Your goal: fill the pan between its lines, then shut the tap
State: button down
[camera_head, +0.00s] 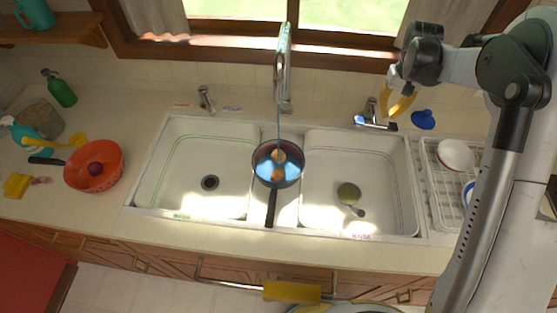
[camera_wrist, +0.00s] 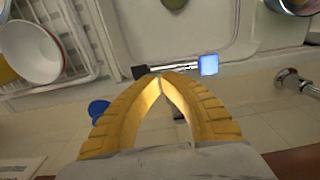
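A dark pan (camera_head: 256,164) with its handle toward the front sits over the divider between the two sink basins. The tall chrome tap (camera_head: 283,60) stands behind it, and a thin stream of water (camera_head: 278,125) falls into the pan. Bluish water and round orange things show inside; I cannot make out the pan's lines. A lever with a blue end (camera_head: 391,126) and a dark end stands behind the right basin; its blue end also shows in the wrist view (camera_wrist: 208,65). My gripper (camera_head: 405,104) has its yellow fingertips together (camera_wrist: 161,76), empty, close to the lever bar. I cannot tell whether they touch it.
A second handle (camera_head: 206,99) stands behind the left basin. A blue object (camera_head: 423,119) lies right of the lever, and a dish rack (camera_head: 437,190) with bowls stands at the right. The left basin is empty.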

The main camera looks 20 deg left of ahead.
aim_at(396, 126)
jog(key=d, duration=0.2)
jog(key=w+d, duration=0.1)
jog(key=d, duration=0.1)
jog(key=shift+d, duration=0.15)
jog(key=shift+s, duration=0.1)
jog(key=shift+f, duration=0.1)
jog(key=shift+f+b, duration=1.75)
jog(key=shift+f, duration=0.4)
jog(key=shift+r, duration=0.1)
dwell(5.0)
